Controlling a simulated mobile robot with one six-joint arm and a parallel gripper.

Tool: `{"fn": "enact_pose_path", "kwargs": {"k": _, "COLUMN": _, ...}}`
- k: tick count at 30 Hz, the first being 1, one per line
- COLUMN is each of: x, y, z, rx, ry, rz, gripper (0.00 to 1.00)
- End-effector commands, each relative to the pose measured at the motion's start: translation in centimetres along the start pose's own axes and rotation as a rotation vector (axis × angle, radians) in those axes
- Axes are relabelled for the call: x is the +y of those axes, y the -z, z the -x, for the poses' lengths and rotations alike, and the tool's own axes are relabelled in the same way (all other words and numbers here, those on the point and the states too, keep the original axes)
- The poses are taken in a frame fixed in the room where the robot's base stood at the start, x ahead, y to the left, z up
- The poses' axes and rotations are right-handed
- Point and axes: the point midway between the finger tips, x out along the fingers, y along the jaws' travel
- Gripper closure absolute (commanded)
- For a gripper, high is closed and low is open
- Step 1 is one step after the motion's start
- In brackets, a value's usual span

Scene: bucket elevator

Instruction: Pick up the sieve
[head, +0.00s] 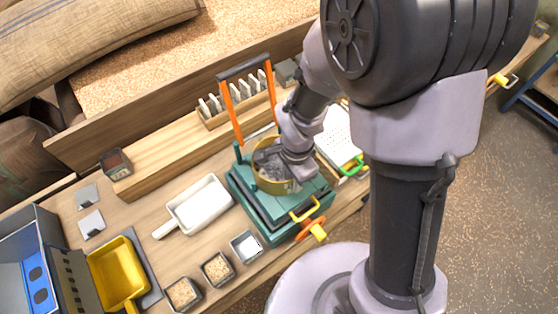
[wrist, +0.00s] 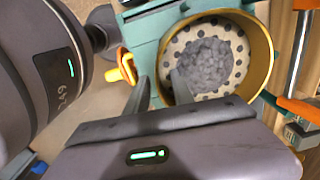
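The sieve (head: 277,184) is a round, brass-yellow ring seated on top of a teal machine (head: 262,222). In the wrist view the sieve (wrist: 262,75) shows a pale perforated floor with a heap of grey lumps (wrist: 205,65) on it. My gripper (wrist: 163,90) is at the sieve's near rim, with one finger inside the ring and the other outside. The fingers are apart, with the rim's edge between them; contact with the rim cannot be made out. In the head view my gripper and wrist hide part of the sieve.
Orange upright handles (head: 236,118) with a dark crossbar stand close behind the sieve. A yellow handle (head: 304,209) and an orange-yellow knob (head: 312,230) are at the machine's front. A white scoop (head: 198,206), small bins (head: 217,269) and a yellow scoop (head: 118,273) lie to the left.

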Motion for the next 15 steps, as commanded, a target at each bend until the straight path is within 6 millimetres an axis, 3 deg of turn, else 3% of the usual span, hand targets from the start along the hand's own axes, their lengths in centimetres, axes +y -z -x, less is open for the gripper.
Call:
{"fn": "enact_pose_path", "kwargs": {"k": 1, "x": 0.0, "y": 0.0, "z": 0.03, "rx": 0.0, "ry": 0.0, "rz": 0.0, "gripper": 0.75}}
{"fn": "enact_pose_path", "kwargs": {"k": 5, "x": 0.0, "y": 0.0, "z": 0.04, "rx": 0.0, "ry": 0.0, "rz": 0.0, "gripper": 1.0}}
{"fn": "enact_pose_path", "kwargs": {"k": 15, "x": -0.01, "y": 0.01, "z": 0.06, "rx": 0.0, "ry": 0.0, "rz": 0.001, "gripper": 1.0}}
